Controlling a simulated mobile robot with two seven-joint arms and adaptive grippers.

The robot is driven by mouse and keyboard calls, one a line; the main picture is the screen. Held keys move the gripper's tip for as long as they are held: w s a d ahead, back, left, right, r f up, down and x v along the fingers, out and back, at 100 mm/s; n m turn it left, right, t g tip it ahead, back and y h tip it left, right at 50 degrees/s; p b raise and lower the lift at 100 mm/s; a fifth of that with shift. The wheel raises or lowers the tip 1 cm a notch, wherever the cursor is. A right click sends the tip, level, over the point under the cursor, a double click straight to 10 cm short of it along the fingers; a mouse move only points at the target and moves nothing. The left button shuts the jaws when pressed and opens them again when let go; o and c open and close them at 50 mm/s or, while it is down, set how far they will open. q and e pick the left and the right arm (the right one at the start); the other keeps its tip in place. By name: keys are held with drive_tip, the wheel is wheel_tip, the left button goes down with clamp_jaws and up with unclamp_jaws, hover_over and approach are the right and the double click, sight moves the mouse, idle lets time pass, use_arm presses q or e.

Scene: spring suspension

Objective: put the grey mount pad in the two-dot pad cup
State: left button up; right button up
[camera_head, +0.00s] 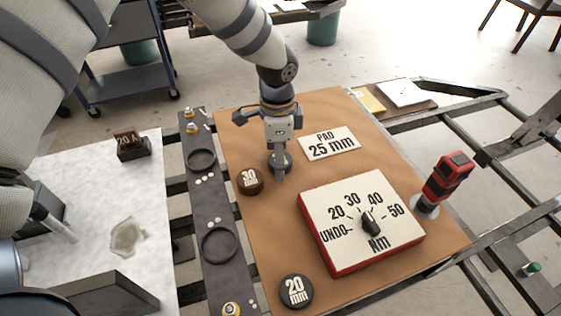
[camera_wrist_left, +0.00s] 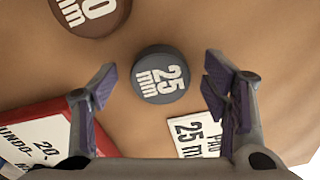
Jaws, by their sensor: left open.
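The grey mount pad (camera_wrist_left: 158,74), marked 25 mm, lies flat on the brown mat. In the left wrist view it sits between and just beyond the spread fingertips, touching neither. My left gripper (camera_wrist_left: 160,85) is open and empty. In the head view the left gripper (camera_head: 279,165) is low over the mat and mostly hides the pad. A dark strip (camera_head: 210,200) left of the mat carries two empty ring-shaped cups, a farther cup (camera_head: 188,160) and a nearer cup (camera_head: 203,247). Pale dots mark the strip between them, too small to count surely. My right gripper is not in view.
A brown 30 mm pad (camera_head: 249,181) lies close left of the gripper. A dark 20 mm pad (camera_head: 295,291) is at the mat's front. A dial box (camera_head: 400,235) and a PAD 25 mm card (camera_head: 330,143) stand to the right. A red-black tool (camera_head: 449,175) stands beyond.

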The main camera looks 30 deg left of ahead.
use_arm(q)
drive_tip(key=shift+r, duration=0.1)
drive_tip(key=c, duration=1.4)
drive_tip(key=shift+o, duration=0.2)
